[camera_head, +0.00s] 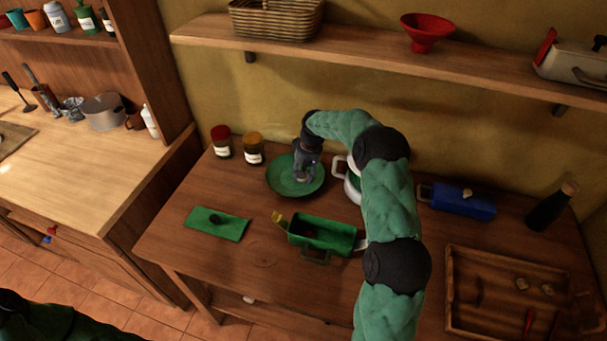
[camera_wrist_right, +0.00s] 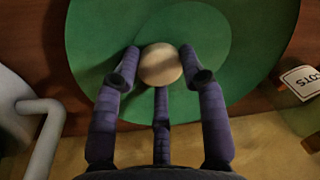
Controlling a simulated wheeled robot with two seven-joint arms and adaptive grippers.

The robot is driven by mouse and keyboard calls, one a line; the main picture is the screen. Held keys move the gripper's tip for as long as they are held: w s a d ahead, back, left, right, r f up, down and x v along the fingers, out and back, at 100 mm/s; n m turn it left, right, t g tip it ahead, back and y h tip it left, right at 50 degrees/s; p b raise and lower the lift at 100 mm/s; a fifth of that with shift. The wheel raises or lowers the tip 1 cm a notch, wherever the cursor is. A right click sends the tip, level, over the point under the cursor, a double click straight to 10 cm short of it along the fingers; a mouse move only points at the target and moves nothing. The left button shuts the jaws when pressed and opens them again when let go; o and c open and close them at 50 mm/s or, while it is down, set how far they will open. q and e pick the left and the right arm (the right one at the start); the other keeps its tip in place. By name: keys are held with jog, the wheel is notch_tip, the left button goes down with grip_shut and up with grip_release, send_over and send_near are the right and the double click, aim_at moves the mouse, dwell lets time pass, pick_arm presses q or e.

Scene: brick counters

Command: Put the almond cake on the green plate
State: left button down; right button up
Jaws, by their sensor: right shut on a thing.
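The green plate (camera_head: 281,183) lies on the wooden table near the wall. My right gripper (camera_head: 305,176) reaches over it, pointing down. In the right wrist view, the right gripper (camera_wrist_right: 160,75) is shut on a small round pale-tan cake (camera_wrist_right: 161,64), which appears to be the almond cake. The green plate (camera_wrist_right: 95,45) fills the background behind the cake there. I cannot tell whether the cake touches the plate. In the head view the cake is hard to make out among the fingers. My left gripper is not in view.
Two jars (camera_head: 253,149) stand left of the plate. A white pot (camera_head: 352,188) stands close on its right, partly behind my arm. An open green box (camera_head: 335,228) and its green lid (camera_head: 217,223) lie in front. A blue box (camera_head: 463,201) and wooden tray (camera_head: 452,290) are right.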

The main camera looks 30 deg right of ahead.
jog(key=shift+f, duration=0.1)
jog(key=o, duration=0.7)
jog(key=shift+c, duration=0.2)
notch_tip(320, 180, up, 12)
jog(key=s+d+p, duration=0.1)
jog(key=p, duration=0.2)
jog(key=shift+s, duration=0.25)
jog(key=shift+d, duration=0.1)
